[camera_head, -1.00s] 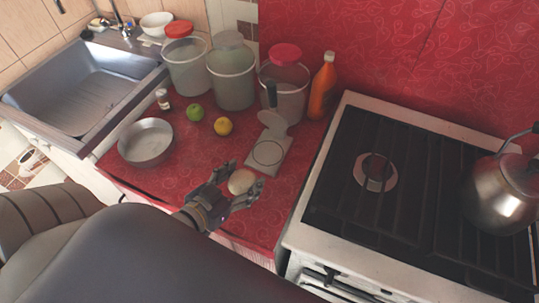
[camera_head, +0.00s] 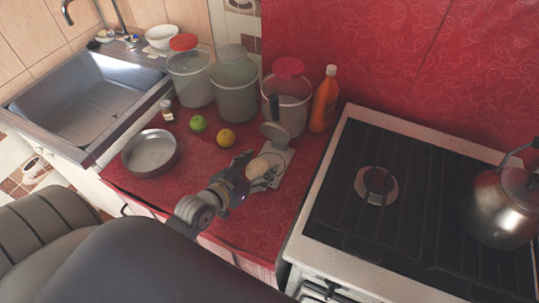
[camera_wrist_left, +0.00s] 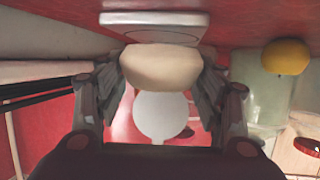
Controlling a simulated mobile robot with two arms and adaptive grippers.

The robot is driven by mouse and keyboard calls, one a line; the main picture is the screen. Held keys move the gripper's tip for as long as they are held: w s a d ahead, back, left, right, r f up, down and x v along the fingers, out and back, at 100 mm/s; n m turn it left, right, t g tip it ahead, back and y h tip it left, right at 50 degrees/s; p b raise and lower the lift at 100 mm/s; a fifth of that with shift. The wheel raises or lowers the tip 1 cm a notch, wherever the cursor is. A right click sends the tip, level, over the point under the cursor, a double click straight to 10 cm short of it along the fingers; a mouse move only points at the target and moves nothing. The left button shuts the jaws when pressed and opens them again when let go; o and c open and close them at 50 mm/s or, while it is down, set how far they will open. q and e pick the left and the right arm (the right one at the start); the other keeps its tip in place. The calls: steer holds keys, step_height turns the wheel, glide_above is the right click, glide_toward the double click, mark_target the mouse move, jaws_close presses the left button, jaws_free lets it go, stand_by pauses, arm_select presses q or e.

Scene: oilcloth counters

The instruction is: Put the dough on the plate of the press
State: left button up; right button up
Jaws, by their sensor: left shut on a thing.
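The dough (camera_head: 258,167) is a pale round ball held between the fingers of my left gripper (camera_head: 257,173). In the left wrist view the dough (camera_wrist_left: 161,68) sits between both fingers of the gripper (camera_wrist_left: 161,82). The press stands on the red counter, open: its pale plate (camera_head: 285,172) lies flat and its round upper disc (camera_head: 275,134) is raised behind, with a dark handle. The dough overlaps the plate in the head view; contact is unclear. The plate (camera_wrist_left: 153,20) and disc (camera_wrist_left: 162,115) also show in the wrist view. My right gripper is out of view.
A metal pan (camera_head: 150,153), green fruit (camera_head: 198,123) and yellow fruit (camera_head: 226,138) lie left of the press. Several big jars (camera_head: 235,90) and an orange bottle (camera_head: 325,100) stand behind. The stove (camera_head: 410,200) with a kettle (camera_head: 503,205) is to the right.

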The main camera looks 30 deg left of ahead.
arm_select(q)
steer(key=shift+w+d, duration=0.2)
steer(key=shift+w, duration=1)
steer(key=w, duration=0.3)
steer(key=shift+w+d+r+p, duration=0.15)
steer(key=shift+d+p, duration=0.05)
steer(key=shift+p, duration=0.2)
steer(key=shift+f, duration=0.9)
steer(key=shift+s, duration=0.2)
steer(key=shift+f, duration=0.15)
steer(key=o, duration=1.3)
steer(key=shift+c, duration=0.2)
